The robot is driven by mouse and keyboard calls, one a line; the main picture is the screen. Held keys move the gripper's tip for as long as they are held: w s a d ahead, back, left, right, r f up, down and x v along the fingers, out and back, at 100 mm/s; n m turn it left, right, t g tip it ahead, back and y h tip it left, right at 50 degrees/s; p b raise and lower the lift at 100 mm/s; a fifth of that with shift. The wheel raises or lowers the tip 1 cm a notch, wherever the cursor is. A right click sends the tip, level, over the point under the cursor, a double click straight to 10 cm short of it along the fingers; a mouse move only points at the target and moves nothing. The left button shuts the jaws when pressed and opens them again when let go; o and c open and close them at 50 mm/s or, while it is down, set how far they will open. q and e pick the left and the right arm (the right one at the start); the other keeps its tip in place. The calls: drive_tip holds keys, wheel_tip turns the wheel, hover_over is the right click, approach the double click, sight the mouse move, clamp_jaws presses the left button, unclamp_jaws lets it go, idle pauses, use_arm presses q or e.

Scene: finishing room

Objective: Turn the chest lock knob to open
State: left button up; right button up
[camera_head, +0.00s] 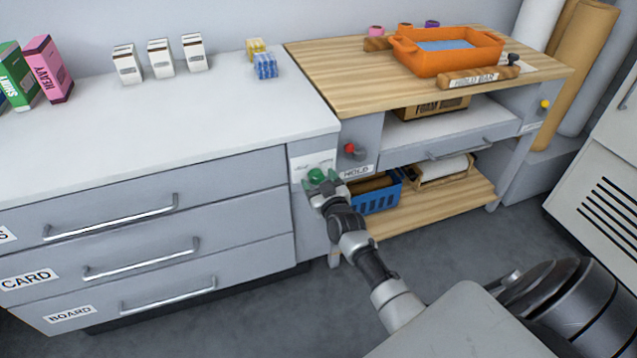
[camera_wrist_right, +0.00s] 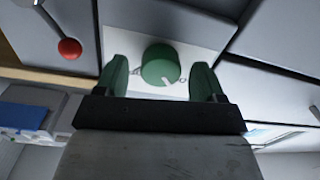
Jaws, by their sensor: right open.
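In the head view the knob (camera_head: 316,176) is on the narrow front panel at the right end of the grey drawer chest (camera_head: 150,210). My right gripper (camera_wrist_right: 162,78) is open, with one green finger on each side of the knob and a visible gap at both sides. In the head view my right gripper (camera_head: 318,185) partly covers the plate. My left gripper is not in view.
A red-ended lever (camera_head: 350,149) sits just right of the knob, above a HOLD label. A wooden-topped bench (camera_head: 330,65) stands beside the chest, carrying an orange tray (camera_head: 425,62). A blue basket (camera_head: 378,200) is on its lower shelf. Small boxes stand on the chest top.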

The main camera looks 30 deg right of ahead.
drive_tip(key=shift+w, duration=0.3)
drive_tip(key=c, duration=0.9)
